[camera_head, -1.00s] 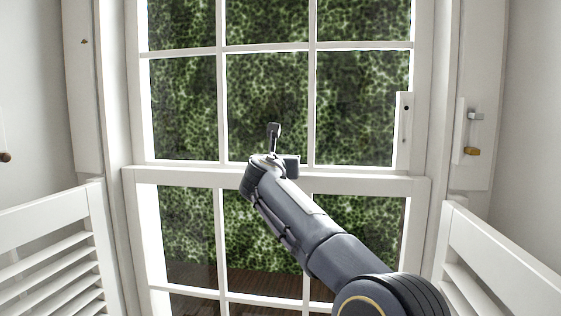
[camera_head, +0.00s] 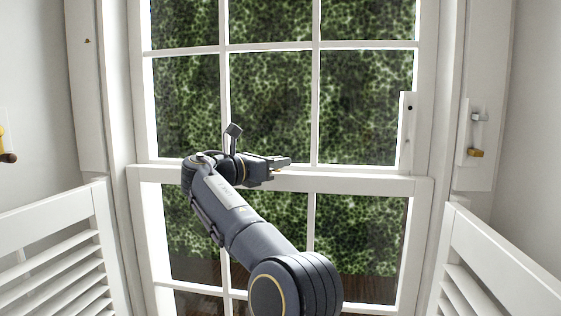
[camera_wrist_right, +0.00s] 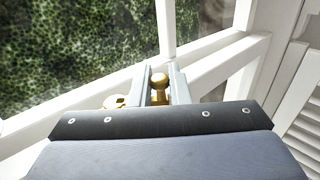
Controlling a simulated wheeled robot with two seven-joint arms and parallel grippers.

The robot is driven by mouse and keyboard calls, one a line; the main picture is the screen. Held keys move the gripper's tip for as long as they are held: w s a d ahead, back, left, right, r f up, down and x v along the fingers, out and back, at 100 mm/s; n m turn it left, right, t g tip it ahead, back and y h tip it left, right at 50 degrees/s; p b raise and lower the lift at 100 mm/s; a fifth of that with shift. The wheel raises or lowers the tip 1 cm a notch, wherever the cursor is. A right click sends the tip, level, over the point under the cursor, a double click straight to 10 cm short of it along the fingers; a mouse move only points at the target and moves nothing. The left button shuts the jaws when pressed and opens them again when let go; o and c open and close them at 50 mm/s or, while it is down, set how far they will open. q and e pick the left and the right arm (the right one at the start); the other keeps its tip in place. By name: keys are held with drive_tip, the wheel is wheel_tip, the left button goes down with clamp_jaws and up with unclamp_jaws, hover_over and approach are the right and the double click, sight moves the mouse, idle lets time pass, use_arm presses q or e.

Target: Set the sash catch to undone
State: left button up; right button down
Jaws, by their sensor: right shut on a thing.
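The sash catch shows in the right wrist view as a brass knob (camera_wrist_right: 160,88) between the two fingers, with another rounded brass part (camera_wrist_right: 115,101) just outside the left finger. It sits at the window's meeting rail (camera_head: 370,184). My right gripper (camera_head: 284,163) reaches along this rail from the left in the head view, its fingers pointing right. It is shut on the brass knob; the fingers also show in the right wrist view (camera_wrist_right: 162,84). In the head view the gripper hides the catch, so its lever angle cannot be told. My left gripper is out of view.
White louvred shutters stand at the lower left (camera_head: 60,260) and lower right (camera_head: 505,265). A white fitting with a brass end (camera_head: 475,153) is on the right frame. A dark knob (camera_head: 8,157) is at the left edge. Foliage shows behind the panes.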

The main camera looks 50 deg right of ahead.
drive_tip(key=shift+w+a+m+g+y, duration=0.1)
drive_tip(key=shift+a+m+g+y, duration=0.25)
drive_tip(key=shift+m+g, duration=0.45)
drive_tip(key=shift+w+a+m+g+y, duration=0.15)
drive_tip(key=shift+m+g+y, duration=0.3)
drive_tip(key=shift+g, duration=0.65)
drive_tip(key=shift+a, duration=0.1)
drive_tip(key=c, duration=1.4)
unclamp_jaws()
drive_tip(key=shift+a, duration=0.1)
drive_tip(key=v, duration=0.7)
drive_tip(key=shift+w+a, duration=0.2)
drive_tip(key=shift+d+m, duration=0.1)
drive_tip(key=shift+m, duration=0.15)
drive_tip(key=shift+c, duration=0.2)
